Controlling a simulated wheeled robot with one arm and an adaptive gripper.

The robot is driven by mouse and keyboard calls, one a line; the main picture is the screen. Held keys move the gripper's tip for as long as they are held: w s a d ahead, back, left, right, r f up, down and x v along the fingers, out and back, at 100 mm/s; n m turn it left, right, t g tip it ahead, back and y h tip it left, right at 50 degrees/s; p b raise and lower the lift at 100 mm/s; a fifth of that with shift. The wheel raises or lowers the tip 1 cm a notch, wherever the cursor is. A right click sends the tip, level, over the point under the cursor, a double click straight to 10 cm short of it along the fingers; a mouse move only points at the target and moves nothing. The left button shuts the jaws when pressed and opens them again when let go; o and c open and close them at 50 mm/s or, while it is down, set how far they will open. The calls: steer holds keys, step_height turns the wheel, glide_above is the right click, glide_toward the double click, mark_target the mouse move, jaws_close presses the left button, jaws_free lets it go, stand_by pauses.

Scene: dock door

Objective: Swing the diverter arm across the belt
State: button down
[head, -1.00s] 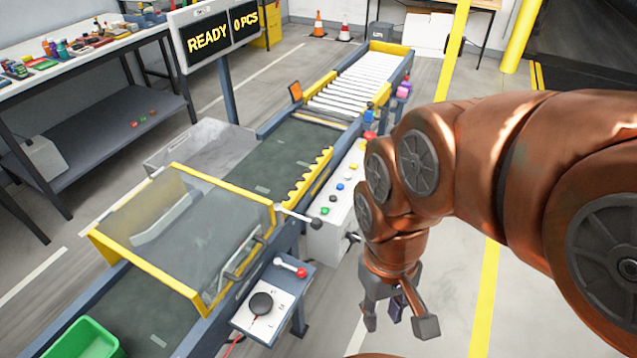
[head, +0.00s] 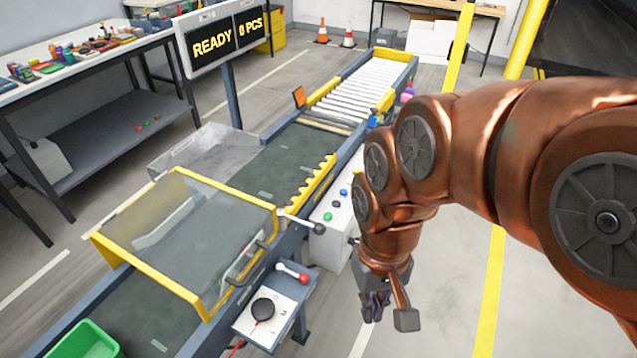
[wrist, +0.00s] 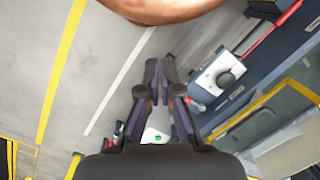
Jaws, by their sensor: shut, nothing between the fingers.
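The belt (head: 262,168) runs from the lower left to a roller section at the back. A pale angled bar (head: 165,226) lies over the belt beneath a clear yellow-framed guard (head: 190,262); it looks like the diverter arm, but I cannot be sure. A lever with a black knob (head: 318,228) sticks out from the belt's near side by the guard's corner. My gripper (head: 388,310) hangs right of the belt, apart from the lever and the control box. In the wrist view my gripper (wrist: 160,66) points its fingers close together, shut and empty.
A control box (head: 270,308) with a black button and a red-knobbed lever (head: 292,271) stands beside the belt. A button panel (head: 332,212) is partly hidden behind my arm. A green bin (head: 88,342) sits at the lower left. The floor at right is clear.

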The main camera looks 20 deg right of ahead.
steer(key=w+f+m+t+y+b, duration=0.1)
steer(key=w+m+t+y+b, duration=0.3)
steer(key=w+m, duration=1.25)
steer(key=w+d+f+m+t+y, duration=0.1)
steer(key=w+d+f+m+t, duration=0.1)
steer(key=w+d+m, duration=0.2)
steer(key=w+d+f+m+t+b, duration=0.1)
steer(key=w+d+m, duration=0.4)
steer(key=w+d, duration=0.6)
steer(key=w+f+t, duration=0.1)
steer(key=w, duration=0.2)
steer(key=shift+w+f+y+b, duration=0.15)
steer(key=shift+w+y+b, duration=0.15)
steer(key=shift+w+y, duration=0.1)
steer(key=p, duration=0.2)
glide_toward(318, 184)
step_height(318, 184, down, 4)
steer(key=w+a, duration=0.1)
steer(key=a, duration=0.1)
steer(key=shift+w+a, duration=0.65)
steer(key=shift+w, duration=0.3)
